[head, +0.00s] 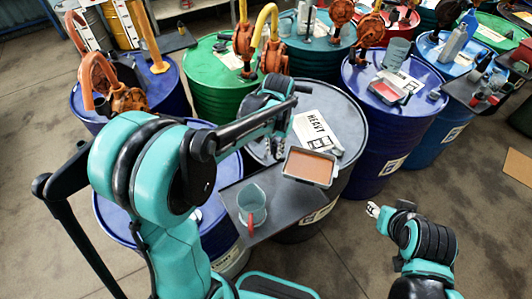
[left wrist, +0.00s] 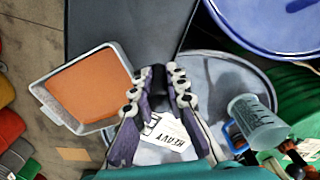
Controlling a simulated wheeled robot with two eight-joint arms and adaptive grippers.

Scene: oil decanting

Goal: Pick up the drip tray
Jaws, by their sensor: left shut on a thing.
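The drip tray (head: 310,167) is a shallow grey rectangular pan with an orange-brown inside. It appears tilted and off the surface, over the front of the grey HEAVY drum. It also shows left of the fingers in the left wrist view (left wrist: 85,88). My left gripper (head: 279,149) is beside the tray's left end, and its fingers are nearly together in the left wrist view (left wrist: 158,78). It is shut on the tray; the exact contact is partly hidden by the fingers. My right gripper (head: 373,210) is low at the right, away from the drums; its jaw gap is too small to judge.
A dark platform (head: 282,205) holds a clear jug (head: 252,203) with a red handle. The grey drum (head: 345,120) carries a HEAVY label. Several drums with orange pumps stand behind. The floor at lower right is clear.

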